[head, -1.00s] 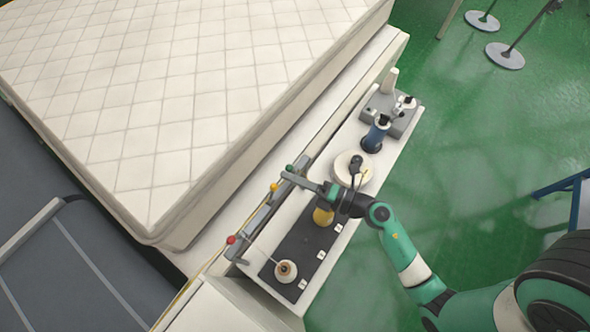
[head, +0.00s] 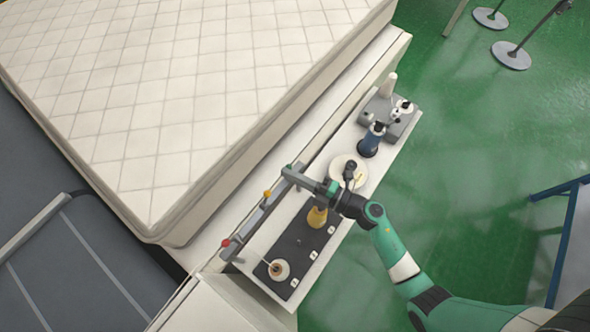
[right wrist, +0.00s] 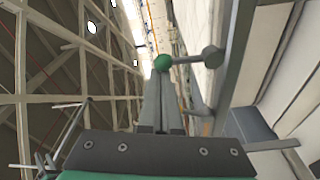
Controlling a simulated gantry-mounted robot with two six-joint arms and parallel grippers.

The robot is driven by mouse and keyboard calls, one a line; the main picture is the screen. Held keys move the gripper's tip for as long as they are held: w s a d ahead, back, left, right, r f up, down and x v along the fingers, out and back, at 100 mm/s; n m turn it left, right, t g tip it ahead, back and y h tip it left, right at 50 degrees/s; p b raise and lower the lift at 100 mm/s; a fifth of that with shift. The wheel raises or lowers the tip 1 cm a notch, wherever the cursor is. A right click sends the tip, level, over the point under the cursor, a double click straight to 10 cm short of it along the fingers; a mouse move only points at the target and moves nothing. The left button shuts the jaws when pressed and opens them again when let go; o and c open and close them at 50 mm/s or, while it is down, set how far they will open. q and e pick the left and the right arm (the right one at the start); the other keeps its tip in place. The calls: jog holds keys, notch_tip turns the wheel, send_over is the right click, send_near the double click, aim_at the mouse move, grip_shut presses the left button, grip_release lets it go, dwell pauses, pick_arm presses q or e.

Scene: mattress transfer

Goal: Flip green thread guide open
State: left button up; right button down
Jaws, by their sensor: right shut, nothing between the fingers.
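The green ball knob of the thread guide (right wrist: 162,62) shows in the right wrist view just beyond my fingertips, on a thin rod running right to a grey round pivot (right wrist: 212,57). Whether the fingertips touch the ball I cannot tell. In the head view the green knob is hidden by my right gripper (head: 288,172), which lies at the upper end of the grey guide rail (head: 248,222). The right fingers are together and empty; their pair also shows in the right wrist view (right wrist: 163,80). My left gripper is not in view.
A yellow knob (head: 267,194) and a red knob (head: 226,243) sit lower along the rail. The white bench holds a thread cone (head: 279,269), a yellow spool (head: 317,216), a white disc (head: 342,164) and a blue spool (head: 371,141). The mattress (head: 150,110) lies beyond the rail.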

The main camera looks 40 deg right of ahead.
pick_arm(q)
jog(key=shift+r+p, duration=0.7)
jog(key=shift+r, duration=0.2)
pick_arm(e)
jog(key=shift+w+d+m+t, duration=0.2)
jog(key=shift+d+m, duration=0.3)
jog(key=shift+m, duration=0.6)
jog(key=shift+w+d+m+t, duration=0.15)
jog(key=shift+d+m, duration=0.35)
jog(key=shift+m, duration=0.6)
jog(key=shift+s, duration=0.1)
jog(key=shift+s, duration=0.1)
